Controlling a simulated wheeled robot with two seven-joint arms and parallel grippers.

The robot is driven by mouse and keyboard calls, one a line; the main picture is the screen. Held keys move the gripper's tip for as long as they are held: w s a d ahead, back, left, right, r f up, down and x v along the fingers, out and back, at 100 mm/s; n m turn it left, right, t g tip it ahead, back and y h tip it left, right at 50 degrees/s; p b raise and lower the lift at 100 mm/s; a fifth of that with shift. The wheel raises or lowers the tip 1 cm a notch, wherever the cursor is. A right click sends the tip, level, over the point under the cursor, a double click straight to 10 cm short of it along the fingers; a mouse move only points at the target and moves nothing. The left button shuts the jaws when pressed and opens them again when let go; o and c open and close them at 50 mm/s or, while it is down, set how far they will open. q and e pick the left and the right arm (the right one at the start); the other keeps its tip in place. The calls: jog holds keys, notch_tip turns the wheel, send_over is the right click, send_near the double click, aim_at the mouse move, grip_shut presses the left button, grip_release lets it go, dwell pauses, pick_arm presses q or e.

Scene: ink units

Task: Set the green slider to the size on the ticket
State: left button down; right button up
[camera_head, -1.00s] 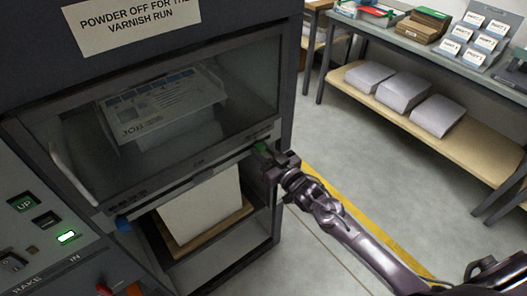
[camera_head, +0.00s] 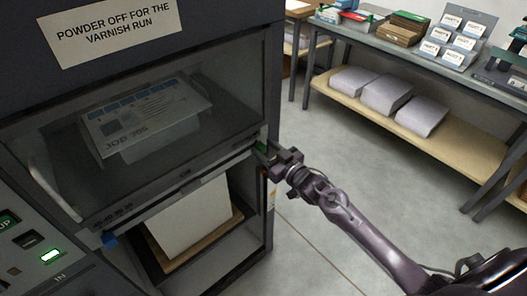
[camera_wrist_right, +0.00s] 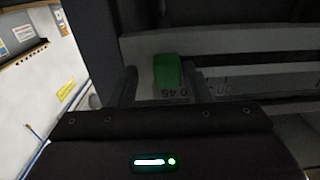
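The green slider (camera_head: 261,147) is a small block at the right end of the rail (camera_head: 190,182) below the machine's glass window. It shows larger in the right wrist view (camera_wrist_right: 167,73), above printed scale marks that seem to read 0.45. My right gripper (camera_head: 268,154) is at the slider. In the wrist view its two fingers (camera_wrist_right: 162,88) stand apart on either side of the slider, with a gap on the left and the right finger close to it. A printed job sheet (camera_head: 150,112), perhaps the ticket, lies behind the glass; its small print is unreadable. My left gripper is out of view.
A blue block (camera_head: 109,239) sits at the rail's left end. Below the rail is an open bay with a paper stack (camera_head: 187,220). A control panel (camera_head: 30,255) with a lit green button is at lower left. A bench (camera_head: 400,50) stands at upper right, with clear floor between.

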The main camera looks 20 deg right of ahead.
jog(key=shift+a, duration=0.1)
jog(key=shift+s+f, duration=0.15)
jog(key=shift+s, duration=0.35)
jog(key=b+v, duration=0.1)
jog(key=v, duration=0.6)
jog(key=shift+d, duration=0.2)
jog(key=shift+w, duration=0.15)
jog(key=s+d+f+m+g+h, duration=0.15)
jog(key=s+f, duration=0.35)
jog(key=f, duration=0.6)
jog(key=s+d+f+g+h, duration=0.1)
jog(key=s+f+g+h, duration=0.2)
jog(key=f, duration=0.8)
jog(key=s+d+f+m+g+h, duration=0.1)
jog(key=s+d+f+g, duration=0.15)
jog(key=s+f, duration=0.6)
jog(key=s+a+f+g, duration=0.3)
jog(key=s+f, duration=0.7)
jog(key=s, duration=0.4)
jog(key=s+a+f+g, duration=0.4)
jog(key=s+f+g, duration=0.2)
jog(key=s+f, duration=0.4)
jog(key=s+n, duration=0.1)
jog(key=s, duration=0.3)
jog(key=shift+a+h, duration=0.25)
jog(key=shift+h, duration=0.1)
